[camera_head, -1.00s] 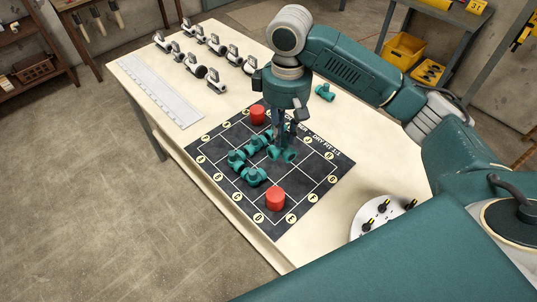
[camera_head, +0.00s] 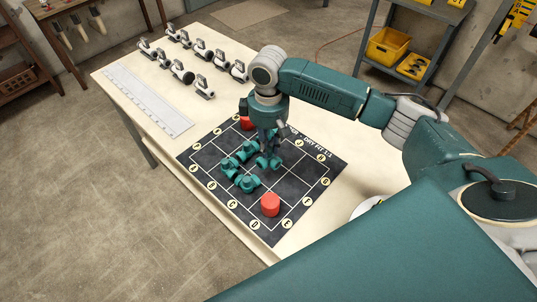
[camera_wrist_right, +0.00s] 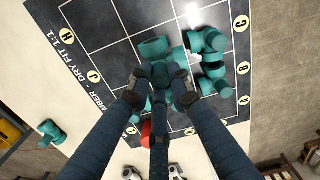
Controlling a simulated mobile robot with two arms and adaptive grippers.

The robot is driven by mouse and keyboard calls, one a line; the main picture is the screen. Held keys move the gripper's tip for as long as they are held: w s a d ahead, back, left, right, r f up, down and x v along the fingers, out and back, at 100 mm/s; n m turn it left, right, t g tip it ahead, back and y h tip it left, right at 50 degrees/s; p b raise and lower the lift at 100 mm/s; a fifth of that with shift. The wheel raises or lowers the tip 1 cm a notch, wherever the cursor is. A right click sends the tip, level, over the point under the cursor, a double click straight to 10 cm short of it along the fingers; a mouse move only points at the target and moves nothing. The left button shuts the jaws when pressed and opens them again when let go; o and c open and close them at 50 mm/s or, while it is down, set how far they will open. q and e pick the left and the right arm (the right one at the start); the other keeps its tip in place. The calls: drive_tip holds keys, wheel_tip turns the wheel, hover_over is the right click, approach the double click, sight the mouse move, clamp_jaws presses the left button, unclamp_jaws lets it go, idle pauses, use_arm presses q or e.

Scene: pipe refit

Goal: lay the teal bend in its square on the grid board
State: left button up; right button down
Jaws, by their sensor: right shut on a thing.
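My right gripper (camera_head: 268,150) points down over the black grid board (camera_head: 222,205) and is shut on a teal bend (camera_head: 269,163). In the right wrist view the three-fingered gripper (camera_wrist_right: 160,78) closes around the teal bend (camera_wrist_right: 155,48). The bend is low over the middle of the board, close beside other teal fittings (camera_head: 247,182); I cannot tell whether it touches the board. Those fittings show at the right in the wrist view (camera_wrist_right: 208,40). The fingers hide part of the bend and the lines beneath it. My left gripper is not in view.
Grey valves (camera_head: 183,72) and a white ruler (camera_head: 148,100) lie on the table's left. A loose teal fitting (camera_wrist_right: 52,132) lies off the board.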

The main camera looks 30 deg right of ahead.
sight(269, 158)
drive_tip(key=shift+f+p, duration=0.35)
drive_tip(key=shift+f, duration=2.4)
drive_tip(key=c, duration=1.6)
unclamp_jaws()
drive_tip(key=shift+f, duration=0.1)
wheel_tip(269, 158, up, 11)
drive_tip(key=shift+a+r+b, duration=0.1)
drive_tip(key=shift+b, duration=1.15)
drive_tip(key=shift+r, duration=0.55)
